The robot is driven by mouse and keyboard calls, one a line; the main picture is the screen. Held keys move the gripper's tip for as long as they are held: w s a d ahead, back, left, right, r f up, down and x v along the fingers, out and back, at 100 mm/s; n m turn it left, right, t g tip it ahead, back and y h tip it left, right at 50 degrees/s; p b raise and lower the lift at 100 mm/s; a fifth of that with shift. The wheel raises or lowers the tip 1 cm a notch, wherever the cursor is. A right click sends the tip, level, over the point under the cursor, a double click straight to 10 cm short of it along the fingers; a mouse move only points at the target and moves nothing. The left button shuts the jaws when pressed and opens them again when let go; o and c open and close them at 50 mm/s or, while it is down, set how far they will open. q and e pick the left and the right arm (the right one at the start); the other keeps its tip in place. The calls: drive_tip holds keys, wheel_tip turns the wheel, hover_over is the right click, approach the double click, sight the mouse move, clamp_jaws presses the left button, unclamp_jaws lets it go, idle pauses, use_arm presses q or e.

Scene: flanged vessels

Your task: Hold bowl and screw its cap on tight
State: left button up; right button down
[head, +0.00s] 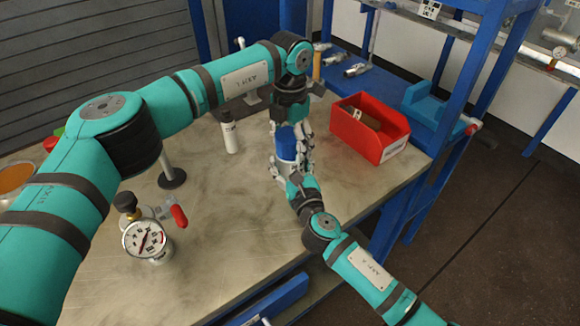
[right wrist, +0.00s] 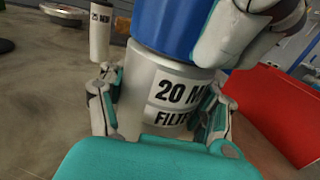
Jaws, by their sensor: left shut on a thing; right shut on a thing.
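The bowl (right wrist: 150,82) is a pale grey cylinder with black lettering starting "20 M" and "FILT". In the head view the bowl (head: 285,168) stands near the table's right side. Its blue cap (head: 286,142) sits on top; in the right wrist view the cap (right wrist: 172,25) meets the bowl's upper edge, with no clear gap. My left gripper (head: 290,130) reaches down from above, shut on the cap. My right gripper (right wrist: 160,110) is shut on the bowl, a finger on each side; it shows small in the head view (head: 288,178). The threads are hidden.
A red bin (head: 368,128) stands close to the right. A white bottle (head: 230,133) stands to the left. A pressure gauge (head: 146,240) with a red-handled valve is at the front left. Metal fittings (head: 338,57) lie at the back. The table's front middle is clear.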

use_arm(q)
drive_tip(key=m, duration=0.5)
use_arm(e)
drive_tip(key=shift+s+a, duration=0.1)
use_arm(q)
drive_tip(key=m, duration=0.4)
drive_tip(key=shift+d+m, duration=0.1)
drive_tip(key=shift+m, duration=0.3)
drive_tip(key=m, duration=1)
drive_tip(key=shift+s+f, duration=0.1)
drive_tip(key=o, duration=1.4)
